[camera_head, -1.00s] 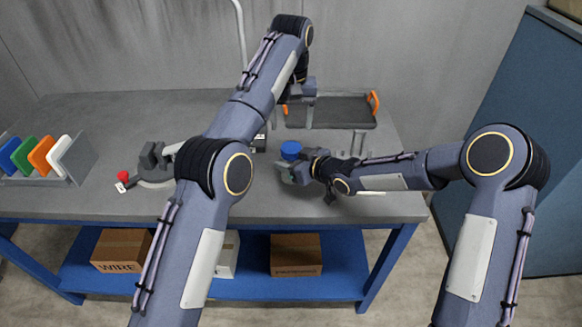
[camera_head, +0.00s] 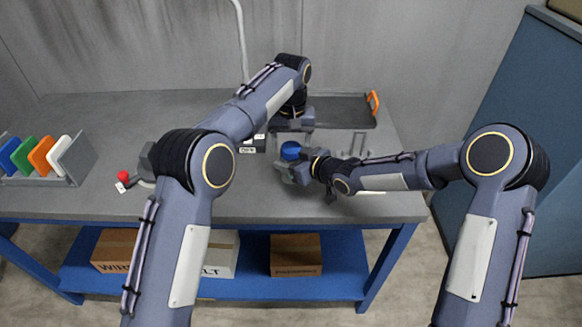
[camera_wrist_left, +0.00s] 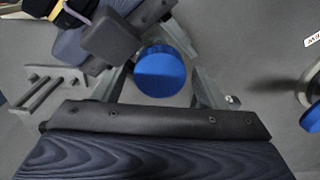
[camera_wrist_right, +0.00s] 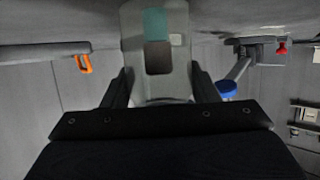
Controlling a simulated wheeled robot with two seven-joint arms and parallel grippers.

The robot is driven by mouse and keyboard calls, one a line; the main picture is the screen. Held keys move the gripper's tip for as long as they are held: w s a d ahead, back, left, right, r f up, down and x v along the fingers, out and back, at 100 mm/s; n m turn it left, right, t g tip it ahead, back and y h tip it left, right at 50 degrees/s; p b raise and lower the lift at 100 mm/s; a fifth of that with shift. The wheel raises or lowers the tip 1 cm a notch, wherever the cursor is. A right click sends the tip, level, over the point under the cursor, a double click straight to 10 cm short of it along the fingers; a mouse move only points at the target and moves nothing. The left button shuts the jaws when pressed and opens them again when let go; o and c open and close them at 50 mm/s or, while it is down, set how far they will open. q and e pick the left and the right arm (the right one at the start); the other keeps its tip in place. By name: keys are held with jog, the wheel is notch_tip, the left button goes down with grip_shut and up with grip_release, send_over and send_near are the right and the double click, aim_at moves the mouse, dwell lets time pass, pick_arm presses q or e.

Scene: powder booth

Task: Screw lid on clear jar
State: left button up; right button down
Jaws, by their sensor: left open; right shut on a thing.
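A blue round lid (camera_head: 290,150) sits at the top of what my right gripper (camera_head: 296,172) holds; the left wrist view shows the lid (camera_wrist_left: 160,72) from above. My right gripper is shut on the jar, a pale body with teal and brown patches in the right wrist view (camera_wrist_right: 157,50). My left gripper (camera_head: 292,136) is open just behind and above the lid. In the left wrist view its fingers (camera_wrist_left: 162,84) stand on either side of the lid, with gaps visible. The lid hides the jar's mouth, so how it is seated cannot be told.
A dark tray with an orange handle (camera_head: 373,102) lies behind the grippers. A rack of coloured panels (camera_head: 75,160) stands at the left. A red-knobbed fixture (camera_head: 123,176) is partly behind my left arm. The bench front (camera_head: 250,206) is clear.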

pick_arm(q)
jog(key=c, duration=0.9)
jog(key=o, duration=1)
jog(key=shift+c, duration=0.2)
jog(key=shift+r, duration=2.3)
jog(key=o, duration=0.6)
jog(key=shift+c, duration=0.2)
